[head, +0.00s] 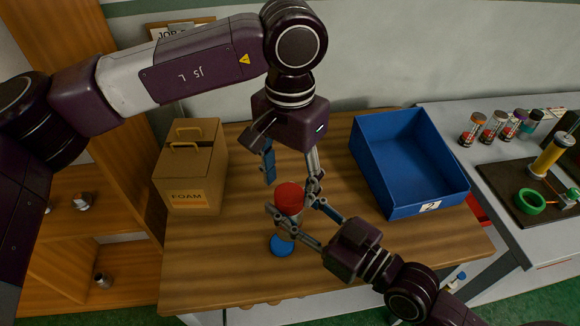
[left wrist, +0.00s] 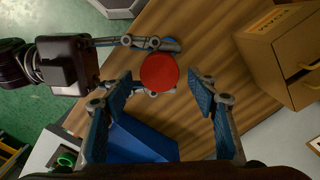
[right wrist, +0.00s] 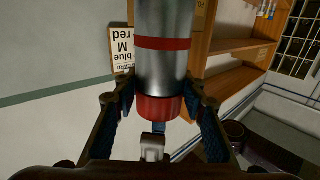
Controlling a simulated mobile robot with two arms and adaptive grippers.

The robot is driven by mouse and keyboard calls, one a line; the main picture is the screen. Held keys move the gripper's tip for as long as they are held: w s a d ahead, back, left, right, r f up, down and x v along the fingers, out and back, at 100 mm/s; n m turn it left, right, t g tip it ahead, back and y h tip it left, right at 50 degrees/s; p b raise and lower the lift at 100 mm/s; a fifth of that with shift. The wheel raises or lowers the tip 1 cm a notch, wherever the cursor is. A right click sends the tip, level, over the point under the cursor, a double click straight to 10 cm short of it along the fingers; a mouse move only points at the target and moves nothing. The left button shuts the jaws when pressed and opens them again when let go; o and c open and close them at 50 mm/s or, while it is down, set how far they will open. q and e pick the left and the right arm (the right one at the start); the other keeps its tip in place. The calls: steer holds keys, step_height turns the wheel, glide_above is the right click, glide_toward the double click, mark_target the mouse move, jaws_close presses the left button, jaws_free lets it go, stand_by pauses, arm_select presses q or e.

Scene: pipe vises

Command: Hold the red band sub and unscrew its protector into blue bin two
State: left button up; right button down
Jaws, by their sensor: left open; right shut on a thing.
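The red band sub (right wrist: 163,65) is a metal cylinder with a red band, which shows in the right wrist view. A red protector (head: 289,197) caps its upper end, and a blue cap (head: 282,246) is at its lower end. My right gripper (head: 294,212) is shut on the sub just below the red protector and holds it upright over the table. My left gripper (head: 290,170) points down, open and empty, above the red protector. In the left wrist view the protector (left wrist: 159,72) lies between its fingers, apart from both. Blue bin two (head: 455,198) stands to the right, labelled 2.
A cardboard FOAM box (head: 188,180) stands on the wooden table (head: 230,275) left of the sub. A grey bench (head: 480,170) at right carries several banded vials and a board with a green ring (head: 530,201). Wooden shelves stand at left. The table's front left is clear.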

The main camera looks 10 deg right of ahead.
mark_target(290, 193)
arm_select(q)
steer(key=shift+f, duration=1.7)
steer(key=c, duration=1.2)
steer(key=n, duration=0.3)
steer(key=o, duration=1.3)
steer(key=shift+r, duration=0.1)
